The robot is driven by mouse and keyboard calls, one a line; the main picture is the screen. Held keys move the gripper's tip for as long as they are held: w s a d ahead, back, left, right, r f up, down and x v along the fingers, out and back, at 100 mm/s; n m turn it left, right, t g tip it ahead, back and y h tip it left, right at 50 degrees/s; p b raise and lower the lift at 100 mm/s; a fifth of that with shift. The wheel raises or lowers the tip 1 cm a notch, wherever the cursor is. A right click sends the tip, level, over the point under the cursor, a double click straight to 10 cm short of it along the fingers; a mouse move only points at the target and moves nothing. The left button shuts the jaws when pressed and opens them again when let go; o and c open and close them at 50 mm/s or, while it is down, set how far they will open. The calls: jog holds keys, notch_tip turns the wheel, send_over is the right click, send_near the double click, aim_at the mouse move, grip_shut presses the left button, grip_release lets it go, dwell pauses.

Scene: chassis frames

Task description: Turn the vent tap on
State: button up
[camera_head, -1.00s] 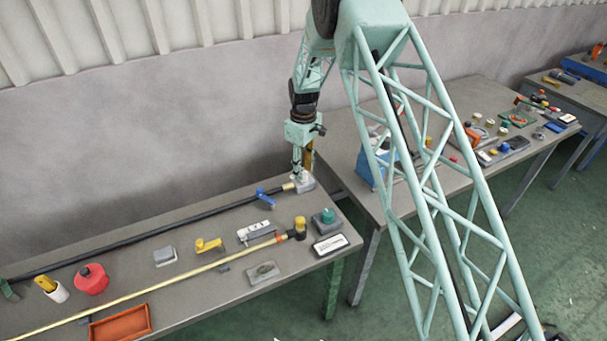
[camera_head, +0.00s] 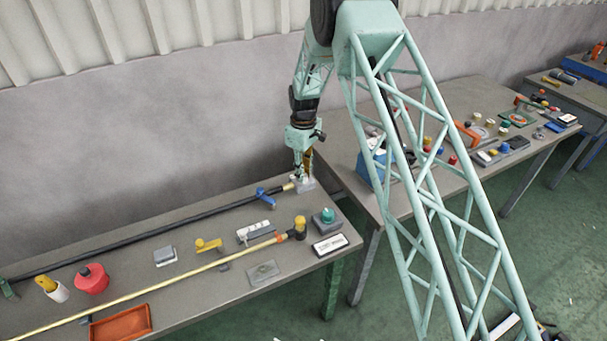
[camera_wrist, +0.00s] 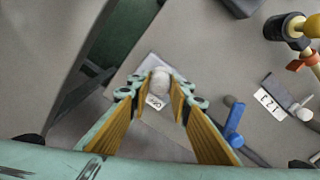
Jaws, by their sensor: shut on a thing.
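A pale round knob (camera_wrist: 161,80) stands on a light grey block (camera_head: 307,185) at the far right corner of the near bench. I take this to be the vent tap, though no name on it can be read. A small white label (camera_wrist: 154,102) with dark print lies beside the knob; its print is too small to read surely. My gripper (camera_head: 303,177) points down over the block. In the wrist view my gripper's two yellow-lined fingers (camera_wrist: 161,92) are shut on the knob, one on each side. In the head view my fingers partly hide the knob.
A blue lever (camera_head: 266,196) on the black hose lies left of the block. A labelled white plate (camera_wrist: 270,103), a yellow-capped black fitting (camera_head: 299,228) and a teal-knobbed block (camera_head: 325,218) stand nearer. A gap separates this bench from the second bench (camera_head: 345,172).

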jog(key=shift+m+b, duration=0.3)
jog(key=shift+m, duration=0.2)
jog(key=m+b, duration=0.1)
jog(key=m, duration=0.2)
jog(key=m+b, duration=0.2)
jog(key=m, duration=0.3)
jog(key=m+b, duration=0.1)
jog(key=m, duration=0.3)
jog(key=shift+m, duration=0.4)
jog(key=shift+m+b, duration=0.3)
jog(key=shift+m, duration=1.8)
jog(key=o, duration=0.8)
jog(key=shift+o, duration=0.2)
jog(key=shift+r, duration=0.1)
